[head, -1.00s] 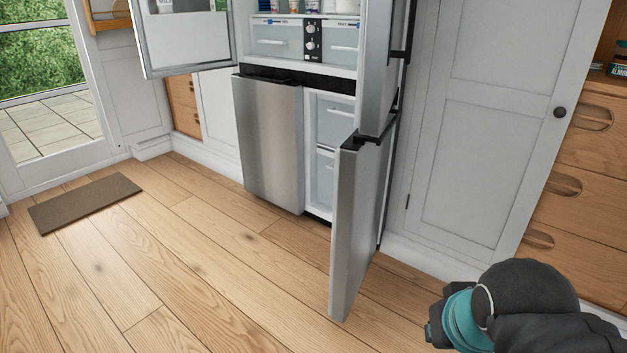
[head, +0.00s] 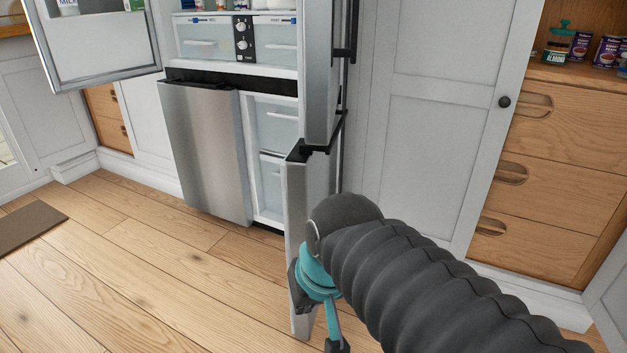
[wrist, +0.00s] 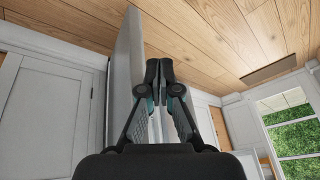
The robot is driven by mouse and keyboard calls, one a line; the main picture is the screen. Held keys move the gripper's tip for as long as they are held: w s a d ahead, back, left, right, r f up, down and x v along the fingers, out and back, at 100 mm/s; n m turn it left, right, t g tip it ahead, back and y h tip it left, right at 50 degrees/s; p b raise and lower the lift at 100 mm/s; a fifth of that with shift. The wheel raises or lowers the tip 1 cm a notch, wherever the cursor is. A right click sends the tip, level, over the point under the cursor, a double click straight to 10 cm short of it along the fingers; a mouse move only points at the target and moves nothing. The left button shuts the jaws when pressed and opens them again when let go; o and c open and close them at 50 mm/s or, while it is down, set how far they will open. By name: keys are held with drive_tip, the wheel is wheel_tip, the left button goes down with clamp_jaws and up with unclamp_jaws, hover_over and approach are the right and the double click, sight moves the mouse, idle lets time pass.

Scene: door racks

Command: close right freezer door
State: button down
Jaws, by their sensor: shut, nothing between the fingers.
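The right freezer door (head: 295,205) is a grey steel panel, swung open and jutting out towards me from the lower right freezer compartment (head: 272,125). My gripper (head: 337,344) is low beside the door's free edge, its teal and black parts overlapping the door in the head view. The dark arm hides much of the door's right side. In the wrist view, which is upside down, the door (wrist: 122,62) stands just left of my gripper (wrist: 159,70). The fingers are together and empty. I cannot tell whether they touch the door.
The left freezer door (head: 208,150) is shut. The upper right fridge door (head: 319,75) and upper left door (head: 100,45) stand open. A white cabinet (head: 430,120) and wooden drawers (head: 550,180) are on the right. The wooden floor (head: 170,270) at left is clear, apart from a mat (head: 25,225).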

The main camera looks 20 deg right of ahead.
drive_tip(key=w+d+m+g+y, duration=0.1)
drive_tip(key=w+m+g+y, duration=0.25)
drive_tip(key=w+m, duration=0.3)
drive_tip(key=m+t+y, duration=1)
drive_tip(key=m, duration=0.8)
approach(311, 186)
drive_tip(key=shift+n, duration=0.25)
drive_tip(key=x, duration=0.7)
drive_tip(key=shift+s+a+r+b, duration=0.15)
drive_tip(key=shift+s+r+b, duration=0.1)
drive_tip(key=shift+b, duration=0.1)
drive_tip(key=shift+w+a, duration=0.1)
